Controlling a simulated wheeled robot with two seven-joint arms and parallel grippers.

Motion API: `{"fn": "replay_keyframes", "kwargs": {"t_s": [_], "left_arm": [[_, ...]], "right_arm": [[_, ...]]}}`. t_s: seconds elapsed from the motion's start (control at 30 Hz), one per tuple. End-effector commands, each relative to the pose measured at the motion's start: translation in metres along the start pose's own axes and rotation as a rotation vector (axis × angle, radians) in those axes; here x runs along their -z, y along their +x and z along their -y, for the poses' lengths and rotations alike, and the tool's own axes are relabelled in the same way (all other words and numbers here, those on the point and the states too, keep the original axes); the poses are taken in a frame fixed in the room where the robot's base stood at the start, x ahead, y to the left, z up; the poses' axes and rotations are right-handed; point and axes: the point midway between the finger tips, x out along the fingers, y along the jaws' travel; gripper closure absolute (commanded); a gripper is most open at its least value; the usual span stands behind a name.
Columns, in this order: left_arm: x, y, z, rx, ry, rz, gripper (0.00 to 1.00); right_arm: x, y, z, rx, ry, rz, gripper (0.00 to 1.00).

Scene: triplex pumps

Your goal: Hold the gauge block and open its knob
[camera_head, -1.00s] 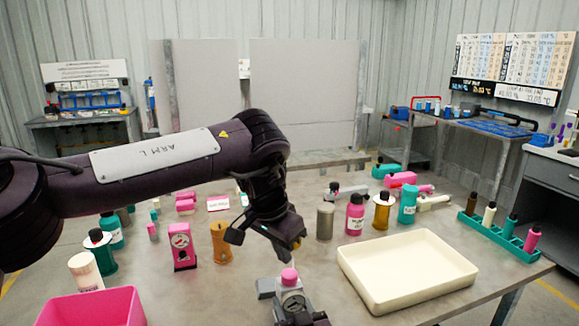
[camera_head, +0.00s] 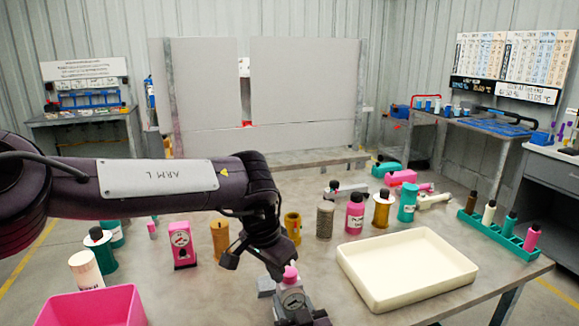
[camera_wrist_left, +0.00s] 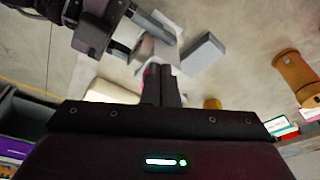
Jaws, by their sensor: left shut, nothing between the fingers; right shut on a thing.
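The gauge block (camera_head: 292,300) is grey with a round dial on its face, at the bottom middle of the head view. Its pink knob (camera_head: 291,273) is on top. My right gripper (camera_head: 303,317) is shut on the block from the front; the wrist view shows it at upper left (camera_wrist_left: 126,45). My left gripper (camera_head: 282,268) is shut and empty, its fingertips close beside the knob. In the left wrist view its dark fingers (camera_wrist_left: 162,85) are together, with a sliver of pink knob (camera_wrist_left: 147,76) partly hidden beside them. I cannot tell whether they touch.
A grey block (camera_head: 265,287) lies just left of the gauge block. A cream tray (camera_head: 450,285) is to the right, a pink bin (camera_head: 130,300) at lower left. An orange cylinder (camera_head: 220,239) and a pink gauge unit (camera_head: 181,246) stand to the left. Several bottles stand behind the tray.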

Motion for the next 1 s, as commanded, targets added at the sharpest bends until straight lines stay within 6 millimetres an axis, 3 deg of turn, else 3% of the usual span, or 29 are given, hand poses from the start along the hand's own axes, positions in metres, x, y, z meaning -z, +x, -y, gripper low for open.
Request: {"fn": "replay_keyframes", "kwargs": {"t_s": [1.0], "left_arm": [[0.0043, 0.0066, -0.0011, 0.000, 0.001, 0.000, 1.00]], "right_arm": [[-0.0002, 0.0000, 0.0007, 0.001, 0.001, 0.000, 0.90]]}}
